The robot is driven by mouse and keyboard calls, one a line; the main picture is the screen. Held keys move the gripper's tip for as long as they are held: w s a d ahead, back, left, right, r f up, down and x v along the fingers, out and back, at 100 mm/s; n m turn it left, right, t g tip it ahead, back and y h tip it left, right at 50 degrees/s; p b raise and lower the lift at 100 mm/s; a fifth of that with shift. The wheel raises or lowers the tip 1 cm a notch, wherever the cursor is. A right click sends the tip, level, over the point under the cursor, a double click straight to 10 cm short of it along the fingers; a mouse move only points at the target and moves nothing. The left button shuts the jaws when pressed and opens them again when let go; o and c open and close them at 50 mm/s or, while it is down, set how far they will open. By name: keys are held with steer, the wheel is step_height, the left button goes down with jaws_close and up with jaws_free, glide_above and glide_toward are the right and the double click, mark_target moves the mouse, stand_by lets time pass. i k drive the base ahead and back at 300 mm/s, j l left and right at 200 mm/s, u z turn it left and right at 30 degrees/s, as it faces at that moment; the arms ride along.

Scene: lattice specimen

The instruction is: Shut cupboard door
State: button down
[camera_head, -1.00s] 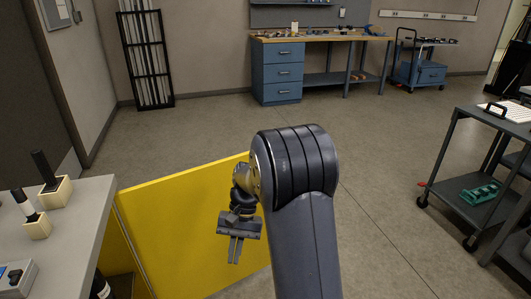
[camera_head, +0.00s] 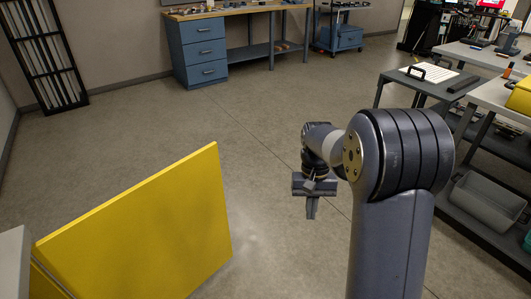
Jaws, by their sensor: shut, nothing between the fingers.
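The yellow cupboard door (camera_head: 145,232) stands wide open at the lower left, swung out over the floor. The cupboard (camera_head: 14,262) shows only as a grey top corner and a yellow strip at the left edge. My gripper (camera_head: 311,212) is shut and empty, pointing down, in the middle of the view. It is to the right of the door's free edge, with a clear gap of floor between them in the picture. The cupboard's inside is hidden behind the door or out of view.
A dark trolley (camera_head: 425,82) and grey shelving with a bin (camera_head: 487,200) stand on the right. A workbench with blue drawers (camera_head: 203,50) and a blue cart (camera_head: 340,38) are at the back. A black rack (camera_head: 47,60) leans at the left wall. The middle floor is open.

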mark_target(164, 236)
steer(key=z, duration=0.9)
steer(key=i+z, duration=0.1)
steer(key=z, duration=0.85)
steer(key=i+z, duration=0.1)
steer(key=z, duration=0.35)
steer(key=j+z, duration=0.1)
steer(key=z, duration=0.8)
steer(key=j+u, duration=0.1)
steer(key=j, duration=0.4)
steer(key=i+j+u, duration=0.1)
steer(key=j, duration=0.4)
steer(key=j+u, duration=0.25)
steer(key=u, duration=0.2)
steer(key=j+u, duration=0.25)
steer(key=u, duration=0.15)
steer(key=j+u, duration=0.25)
steer(key=u, duration=0.2)
steer(key=i+j+u, duration=0.15)
steer(key=u, duration=0.3)
steer(key=j+u, duration=0.1)
steer(key=u, duration=0.85)
steer(key=i+j+u, duration=0.1)
steer(key=u, duration=0.85)
